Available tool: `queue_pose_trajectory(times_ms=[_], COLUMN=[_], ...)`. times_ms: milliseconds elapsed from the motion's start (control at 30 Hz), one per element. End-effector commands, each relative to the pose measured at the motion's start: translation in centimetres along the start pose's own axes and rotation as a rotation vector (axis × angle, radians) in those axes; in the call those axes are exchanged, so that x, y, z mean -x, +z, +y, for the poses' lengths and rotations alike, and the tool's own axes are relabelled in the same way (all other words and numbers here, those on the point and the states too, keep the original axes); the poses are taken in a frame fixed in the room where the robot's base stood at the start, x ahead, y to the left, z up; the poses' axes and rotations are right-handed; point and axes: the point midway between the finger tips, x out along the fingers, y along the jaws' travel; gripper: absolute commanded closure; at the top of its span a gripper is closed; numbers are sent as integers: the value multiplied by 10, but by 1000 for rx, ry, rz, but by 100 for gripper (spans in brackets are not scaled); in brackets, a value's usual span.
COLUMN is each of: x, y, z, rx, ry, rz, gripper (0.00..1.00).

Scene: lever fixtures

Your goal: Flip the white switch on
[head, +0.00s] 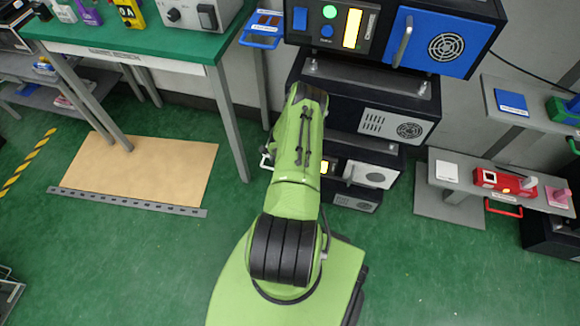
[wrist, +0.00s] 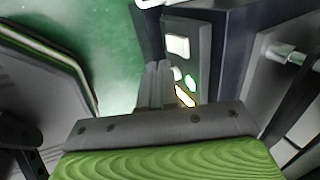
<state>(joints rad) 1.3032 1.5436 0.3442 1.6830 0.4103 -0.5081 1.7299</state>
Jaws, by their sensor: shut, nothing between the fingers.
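A white rectangular switch (wrist: 178,45) sits on the dark side panel of a machine in the wrist view. Below it are a small white button, a green-lit button (wrist: 191,82) and a lit yellow display (wrist: 185,96). My gripper (wrist: 158,68) is shut and empty, with its fingertips just left of and below the switch in the picture. I cannot tell whether they touch the panel.
A larger machine with a blue door (head: 470,40) stands above the lower one. A green-topped workbench (head: 130,40) is at the left. A low shelf with a red device (head: 505,183) is at the right. Green floor lies open around my base.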

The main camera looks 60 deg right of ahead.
Motion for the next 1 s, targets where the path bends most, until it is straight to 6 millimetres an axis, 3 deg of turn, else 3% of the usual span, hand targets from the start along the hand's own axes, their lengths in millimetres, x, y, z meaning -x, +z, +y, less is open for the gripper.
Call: queue_pose_trajectory(times_ms=[400, 1000], x=[71, 76], y=[0, -1], z=[-18, -18], rx=[2, 0], ry=[1, 2], rz=[1, 2], gripper=[100, 100])
